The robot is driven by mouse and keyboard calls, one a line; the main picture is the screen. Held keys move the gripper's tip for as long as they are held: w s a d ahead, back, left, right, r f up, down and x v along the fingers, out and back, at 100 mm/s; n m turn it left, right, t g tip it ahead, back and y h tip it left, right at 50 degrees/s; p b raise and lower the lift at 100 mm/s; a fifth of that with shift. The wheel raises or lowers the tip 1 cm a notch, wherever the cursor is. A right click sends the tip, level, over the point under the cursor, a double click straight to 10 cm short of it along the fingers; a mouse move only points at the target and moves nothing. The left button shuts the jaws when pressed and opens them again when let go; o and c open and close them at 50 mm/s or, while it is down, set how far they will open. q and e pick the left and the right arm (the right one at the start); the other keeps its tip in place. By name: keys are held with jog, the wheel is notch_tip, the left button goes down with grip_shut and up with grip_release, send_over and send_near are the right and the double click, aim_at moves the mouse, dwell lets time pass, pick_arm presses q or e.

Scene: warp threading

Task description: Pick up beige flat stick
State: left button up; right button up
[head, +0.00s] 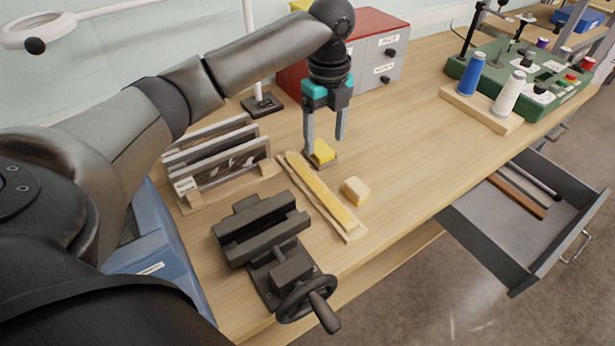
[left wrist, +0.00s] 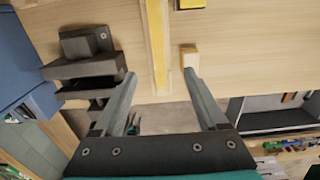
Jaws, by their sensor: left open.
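The beige flat stick (head: 322,193) lies flat on the wooden table, long and thin, with a yellowish strip along its top. It also shows in the left wrist view (left wrist: 157,45), running between the lines of my two fingers. My left gripper (head: 325,145) is open and empty, pointing down above the table near the far end of the stick. In the left wrist view its fingertips (left wrist: 161,73) stand apart. Its exact height over the table is hard to tell. My right gripper is not in view.
A yellow block (head: 323,152) and a beige block (head: 356,191) sit close to the stick. A dark vise (head: 262,240) and a slotted rack (head: 215,155) stand left of it. A grey drawer (head: 520,215) is open at the right. The table's middle right is clear.

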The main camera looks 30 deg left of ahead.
pick_arm(q)
jog(key=b, duration=0.1)
send_near(322, 192)
jog(key=f, duration=0.2)
jog(key=shift+w+f+b, duration=0.25)
jog(key=shift+f+b, duration=0.05)
jog(key=shift+f, duration=0.55)
jog(key=f, duration=0.2)
jog(key=f+b, duration=0.1)
jog(key=shift+s+f, duration=0.3)
jog(key=shift+f, duration=0.55)
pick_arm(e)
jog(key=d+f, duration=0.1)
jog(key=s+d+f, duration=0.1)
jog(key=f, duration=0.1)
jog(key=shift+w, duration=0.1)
pick_arm(q)
jog(key=c, duration=0.4)
grip_shut()
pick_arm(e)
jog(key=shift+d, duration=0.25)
